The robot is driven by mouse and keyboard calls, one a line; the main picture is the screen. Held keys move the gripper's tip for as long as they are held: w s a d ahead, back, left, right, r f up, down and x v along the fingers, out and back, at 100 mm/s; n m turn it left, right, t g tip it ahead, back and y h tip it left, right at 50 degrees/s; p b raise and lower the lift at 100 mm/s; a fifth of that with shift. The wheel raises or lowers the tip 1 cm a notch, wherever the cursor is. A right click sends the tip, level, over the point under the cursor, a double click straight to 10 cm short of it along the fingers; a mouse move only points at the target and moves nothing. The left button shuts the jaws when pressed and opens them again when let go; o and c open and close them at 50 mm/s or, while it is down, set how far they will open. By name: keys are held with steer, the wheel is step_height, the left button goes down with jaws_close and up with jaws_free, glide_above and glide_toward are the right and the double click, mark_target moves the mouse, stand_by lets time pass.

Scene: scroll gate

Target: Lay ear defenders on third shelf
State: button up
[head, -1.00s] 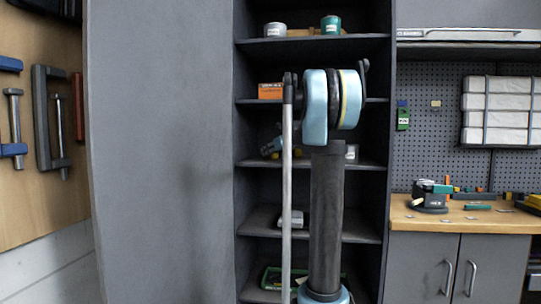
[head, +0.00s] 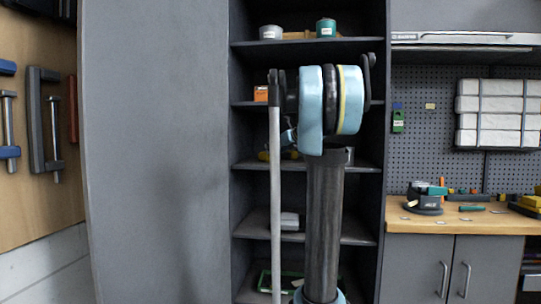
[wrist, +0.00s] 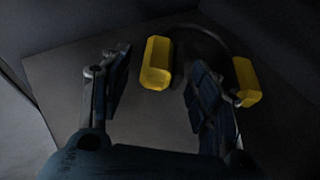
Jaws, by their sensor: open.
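The ear defenders have two yellow cups and a dark headband. In the wrist view they lie on a grey shelf board, left cup (wrist: 157,62), right cup (wrist: 246,82). My gripper (wrist: 160,58) is open. Its fingers appear either side of the left cup in the picture, and the right finger overlaps the space between the cups; I see no grip on them. In the head view a small yellow patch, likely the ear defenders (head: 264,156), shows on the third shelf from the top (head: 250,165). My gripper (head: 288,138) is mostly hidden behind my arm there.
The open shelving holds tins (head: 272,32) on top, an orange box (head: 261,93) below, a grey item (head: 289,220) on the fourth shelf and a green crate (head: 264,282) at the bottom. A grey panel (head: 155,150) stands left, a workbench (head: 460,222) right.

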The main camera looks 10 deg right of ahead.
steer(key=shift+v, duration=1.65)
